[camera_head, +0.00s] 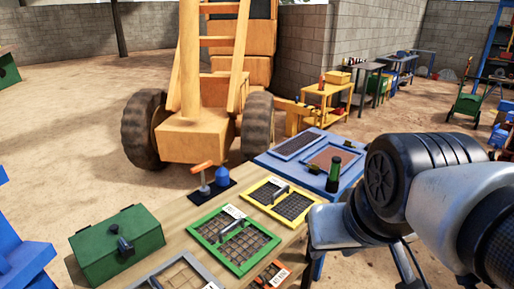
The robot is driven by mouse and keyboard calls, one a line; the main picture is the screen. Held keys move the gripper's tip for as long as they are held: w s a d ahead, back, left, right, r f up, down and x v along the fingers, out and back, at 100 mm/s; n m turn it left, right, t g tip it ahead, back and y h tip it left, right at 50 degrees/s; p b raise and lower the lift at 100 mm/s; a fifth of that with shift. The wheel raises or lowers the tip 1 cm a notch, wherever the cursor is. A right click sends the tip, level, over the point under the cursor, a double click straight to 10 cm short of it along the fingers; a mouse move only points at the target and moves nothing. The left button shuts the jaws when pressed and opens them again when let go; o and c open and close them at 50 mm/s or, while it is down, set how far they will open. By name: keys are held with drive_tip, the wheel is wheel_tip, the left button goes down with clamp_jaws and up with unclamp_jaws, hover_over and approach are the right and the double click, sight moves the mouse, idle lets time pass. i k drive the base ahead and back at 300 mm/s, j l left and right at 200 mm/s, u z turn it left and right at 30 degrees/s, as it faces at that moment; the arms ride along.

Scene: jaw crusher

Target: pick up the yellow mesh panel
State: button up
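The yellow mesh panel (292,212) lies flat on the wooden table. It has a yellow frame, a dark grid, a dark handle across it and a white tag at its far edge. My arm comes in from the right, and a grey part at its end (335,228) is just right of the panel, in front of the table's right edge. I cannot make out fingertips there, nor whether my gripper is open or shut. Nothing is seen held. The panel is almost fully visible.
A green mesh panel (237,251) lies just left of the yellow one, and a grey-framed panel (205,281) is nearer. A green box (117,246) stands at the left. An orange-handled tool (203,178) is behind. A blue table (290,164) with a green bottle (334,174) adjoins the far end.

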sight(246, 195)
drive_tip(key=i+l+u, duration=0.1)
drive_tip(key=i+l, duration=0.15)
drive_tip(key=i+l+u, duration=0.25)
drive_tip(key=i+l, duration=0.2)
drive_tip(key=l, duration=0.15)
drive_tip(key=i+l+u, duration=0.25)
drive_tip(key=i+l, duration=0.15)
drive_tip(key=l, duration=0.25)
drive_tip(key=i+l+u, duration=0.1)
drive_tip(key=l, duration=0.25)
drive_tip(key=i+l+u, duration=0.1)
drive_tip(key=i+l, duration=0.15)
drive_tip(key=l, duration=0.15)
drive_tip(key=i+l+u, duration=0.15)
drive_tip(key=l, duration=0.2)
